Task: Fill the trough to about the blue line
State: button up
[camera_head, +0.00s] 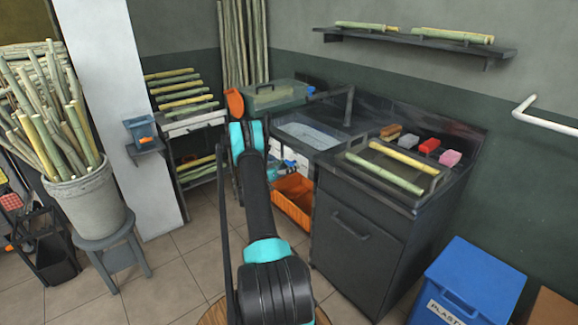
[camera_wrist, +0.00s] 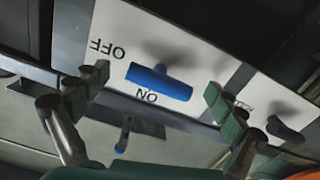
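In the wrist view, a blue handle (camera_wrist: 158,82) sits on a white panel (camera_wrist: 215,68) with OFF and ON lettering upside down. The handle lies nearly level, slightly tilted, between OFF and ON. My gripper (camera_wrist: 152,92) is open, with one green-padded finger on each side of the handle; I cannot tell if either touches it. In the head view, a sunken basin (camera_head: 312,134) in the dark counter, seemingly the trough, has a pale bluish inside. I cannot make out its water level or a blue line.
A greenish box (camera_head: 275,95) stands behind the basin. An orange crate (camera_head: 292,203) is below it. A dark cabinet (camera_head: 360,235) with cane pieces and brushes on top stands to the right. A blue bin (camera_head: 470,280) is at front right. A cane-filled bucket (camera_head: 85,205) stands left.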

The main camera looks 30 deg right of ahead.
jog(key=shift+a, duration=0.1)
jog(key=s+a, duration=0.1)
jog(key=a, duration=1)
jog(key=shift+a, duration=0.35)
jog(key=s+a+r+n+t+y, duration=0.2)
jog(key=s+a+r+n+y, duration=0.6)
jog(key=s+a+r, duration=0.55)
jog(key=s+a+f+n+t+y, duration=0.1)
jog(key=s+a+n+y, duration=0.5)
jog(key=s+a, duration=1.8)
jog(key=s+y, duration=0.1)
jog(key=y, duration=0.3)
jog(key=shift+s+a+f+n, duration=0.2)
jog(key=shift+s+n, duration=0.1)
jog(key=shift+s, duration=0.1)
